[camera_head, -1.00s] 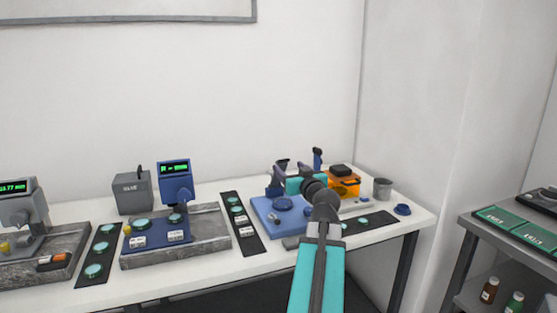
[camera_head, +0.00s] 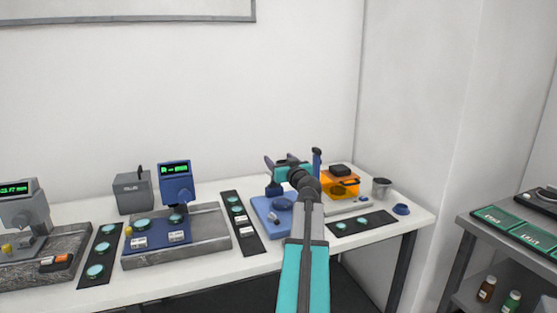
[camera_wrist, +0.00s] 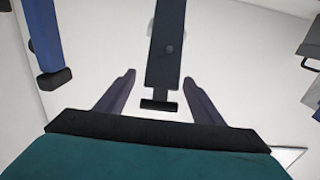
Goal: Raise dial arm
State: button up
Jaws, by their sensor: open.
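A dark blue-grey bar with a round knob and a black end, which looks like the dial arm (camera_wrist: 168,45), stands between the fingers of my gripper (camera_wrist: 159,77) in the wrist view. The fingers are open, one on each side of the bar, with gaps visible. Its black end piece lies near the palm. In the head view my gripper (camera_head: 287,171) is above the back of a blue base plate (camera_head: 264,207). My arm hides part of that fixture.
A blue post with a black end (camera_wrist: 47,45) stands left in the wrist view. A blue display gauge (camera_head: 175,182) stands left.

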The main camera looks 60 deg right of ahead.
jog(key=shift+w+d, duration=0.2)
jog(key=shift+w, duration=0.1)
jog(key=c, duration=1.3)
jog(key=shift+a, duration=0.2)
jog(key=shift+c, duration=0.8)
jog(key=shift+d, duration=0.15)
jog(key=shift+d+r, duration=0.1)
jog(key=shift+d+p, duration=0.1)
jog(key=shift+p, duration=0.25)
